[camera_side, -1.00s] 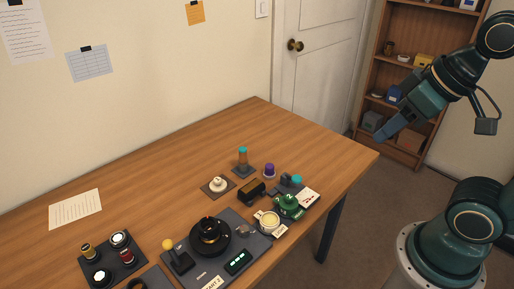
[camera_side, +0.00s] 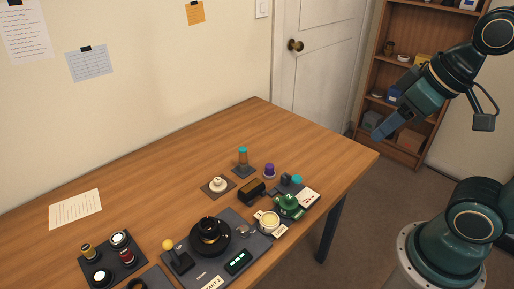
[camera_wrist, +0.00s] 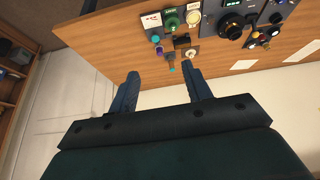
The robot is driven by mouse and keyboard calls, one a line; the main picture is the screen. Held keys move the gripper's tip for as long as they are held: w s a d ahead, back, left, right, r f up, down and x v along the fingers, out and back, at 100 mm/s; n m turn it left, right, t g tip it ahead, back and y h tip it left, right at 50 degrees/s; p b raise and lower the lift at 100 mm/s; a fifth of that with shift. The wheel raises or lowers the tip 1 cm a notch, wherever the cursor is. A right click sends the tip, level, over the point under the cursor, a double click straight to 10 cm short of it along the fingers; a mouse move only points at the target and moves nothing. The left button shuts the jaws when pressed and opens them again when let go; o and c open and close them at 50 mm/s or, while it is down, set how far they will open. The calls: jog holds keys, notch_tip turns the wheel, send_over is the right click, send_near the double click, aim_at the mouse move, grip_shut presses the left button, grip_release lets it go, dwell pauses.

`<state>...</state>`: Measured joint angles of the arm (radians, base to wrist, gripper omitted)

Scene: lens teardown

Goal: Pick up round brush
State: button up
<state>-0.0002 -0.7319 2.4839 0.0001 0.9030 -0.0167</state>
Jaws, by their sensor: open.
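The round brush cannot be told for certain at this size. The likeliest thing is an upright orange-brown cylinder with a teal top (camera_side: 243,158), standing on a small dark square base in the side view. In the wrist view it shows small (camera_wrist: 171,60), beyond the gap between my fingers. A purple-topped piece (camera_side: 269,170) stands just right of it in the side view. My gripper (camera_side: 379,133) is high at the right, well away from these things. In the wrist view my gripper (camera_wrist: 162,78) has its two blue fingers wide apart with nothing between them.
A white part on a dark pad (camera_side: 217,185), a black block (camera_side: 251,190) and a green part (camera_side: 288,204) stand close by. A dark work mat (camera_side: 205,268) holds a black lens-like ring (camera_side: 210,236). The table's back and right areas are clear.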

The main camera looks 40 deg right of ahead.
jog(key=w+r+n+g, duration=0.1)
jog(key=w+r+n, duration=0.25)
jog(key=w, duration=0.65)
jog(key=n+g, duration=0.5)
jog(key=n, duration=0.6)
send_over(243, 149)
notch_tip(243, 149, down, 17)
jog(key=shift+f, duration=0.15)
jog(key=shift+f, duration=4.25)
jog(key=shift+f, duration=0.1)
